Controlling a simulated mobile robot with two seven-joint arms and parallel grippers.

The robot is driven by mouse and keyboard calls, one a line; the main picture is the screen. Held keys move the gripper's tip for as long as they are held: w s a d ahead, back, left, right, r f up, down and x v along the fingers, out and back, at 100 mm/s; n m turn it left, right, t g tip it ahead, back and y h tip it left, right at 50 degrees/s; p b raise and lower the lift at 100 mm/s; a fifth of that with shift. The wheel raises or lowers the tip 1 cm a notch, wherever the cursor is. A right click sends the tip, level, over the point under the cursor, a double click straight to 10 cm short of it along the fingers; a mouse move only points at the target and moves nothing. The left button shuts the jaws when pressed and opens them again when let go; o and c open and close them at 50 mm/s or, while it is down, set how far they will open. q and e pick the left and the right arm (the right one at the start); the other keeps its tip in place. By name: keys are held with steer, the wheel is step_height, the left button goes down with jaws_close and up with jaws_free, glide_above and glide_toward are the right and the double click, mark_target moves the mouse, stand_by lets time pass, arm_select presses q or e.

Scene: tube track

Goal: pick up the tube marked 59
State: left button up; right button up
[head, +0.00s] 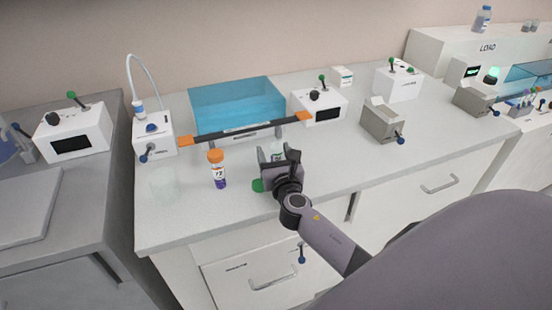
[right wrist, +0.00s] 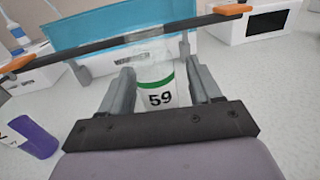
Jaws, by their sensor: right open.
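The tube marked 59 (right wrist: 160,92) has a pale body and a white label with a green band. It stands between the two fingers of my right gripper (right wrist: 161,88) in the right wrist view. The gripper is open around it, with a finger on either side. In the head view my right gripper (head: 279,160) is low over the bench, and only part of the tube (head: 277,150) shows behind it. I cannot tell whether either finger touches it. My left gripper is not in view.
An orange-capped tube (head: 217,168) with a purple lower part stands just left. A dark bar with orange ends (head: 240,130) crosses before the blue basin (head: 238,103). A green disc (head: 257,186) lies by my gripper. A clear beaker (head: 164,184) stands further left.

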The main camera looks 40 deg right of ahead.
steer(key=c, duration=1)
